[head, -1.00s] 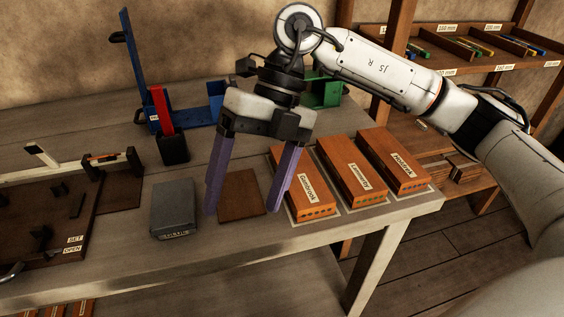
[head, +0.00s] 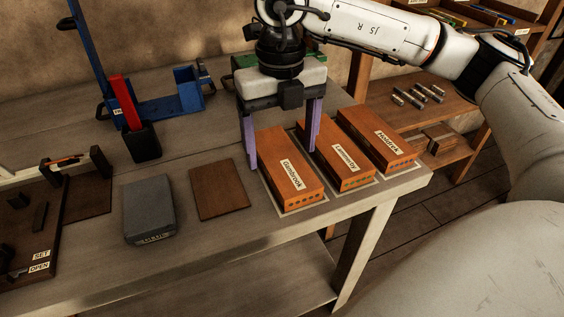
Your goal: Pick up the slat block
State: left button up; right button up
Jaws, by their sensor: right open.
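No label that I can read says slat block. Three orange-brown wooden blocks with dark holes in their near ends lie in a row on the bench: a left one (head: 288,181), a middle one (head: 342,166) and a right one (head: 383,141). Each has a white name label on top. My right gripper (head: 281,158) is open and empty, pointing down over the far part of the left block. Its purple fingers appear one on each side of that block; whether they touch it I cannot tell. My left gripper is not in view.
A flat brown plate (head: 218,188) and a grey block (head: 149,209) lie left of the wooden blocks. A blue frame with a red bar (head: 125,102) stands behind. A dark fixture board (head: 40,225) is at far left. Shelves (head: 470,150) stand right.

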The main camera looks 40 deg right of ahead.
notch_tip(320, 180, down, 2)
jog(key=shift+f, duration=0.1)
jog(key=c, duration=1.3)
